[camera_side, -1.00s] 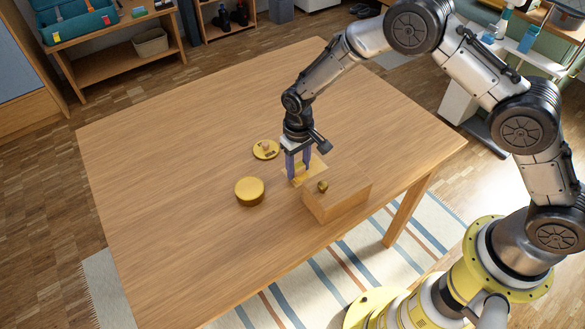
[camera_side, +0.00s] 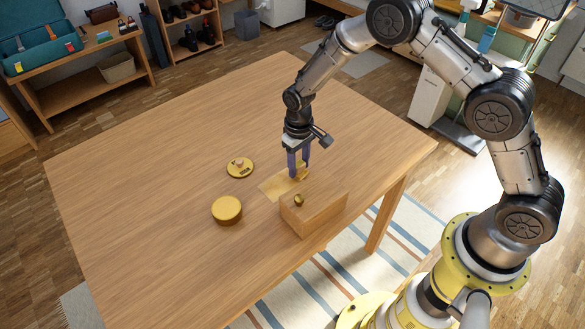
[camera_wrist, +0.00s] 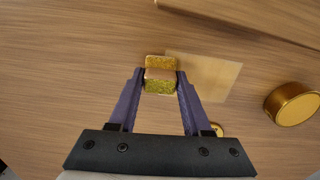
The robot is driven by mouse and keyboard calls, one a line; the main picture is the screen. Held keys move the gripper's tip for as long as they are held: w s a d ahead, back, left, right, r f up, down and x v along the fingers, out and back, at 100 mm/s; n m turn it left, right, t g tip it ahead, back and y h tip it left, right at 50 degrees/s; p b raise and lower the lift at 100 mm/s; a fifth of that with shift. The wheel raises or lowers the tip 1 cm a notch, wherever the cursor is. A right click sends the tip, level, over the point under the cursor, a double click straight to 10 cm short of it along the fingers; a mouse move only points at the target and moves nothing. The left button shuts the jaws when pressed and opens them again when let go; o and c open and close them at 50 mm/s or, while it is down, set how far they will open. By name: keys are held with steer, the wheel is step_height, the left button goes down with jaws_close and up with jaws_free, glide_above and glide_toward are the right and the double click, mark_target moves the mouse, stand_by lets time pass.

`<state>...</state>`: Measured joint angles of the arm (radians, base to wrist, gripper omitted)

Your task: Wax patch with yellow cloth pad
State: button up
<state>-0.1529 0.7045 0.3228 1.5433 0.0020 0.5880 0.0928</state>
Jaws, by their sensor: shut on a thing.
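My gripper (camera_side: 298,172) is shut on a small yellow cloth pad (camera_side: 303,174), pointing down close to the table. The wrist view shows the pad (camera_wrist: 160,79) between both fingertips, with a brownish band across its middle. A pale rectangular patch (camera_side: 274,188) lies on the wooden tabletop. The pad is at the patch's right end in the side view, and at its left edge in the wrist view (camera_wrist: 212,76). I cannot tell whether the pad touches the surface.
A wooden box (camera_side: 320,212) with a brass knob (camera_side: 298,200) stands just in front of the patch. A round yellow tin (camera_side: 227,210) and a flat yellow disc (camera_side: 240,168) with small things on it are to the left. The table's left and back are clear.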

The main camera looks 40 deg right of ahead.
steer(key=shift+r, duration=3.95)
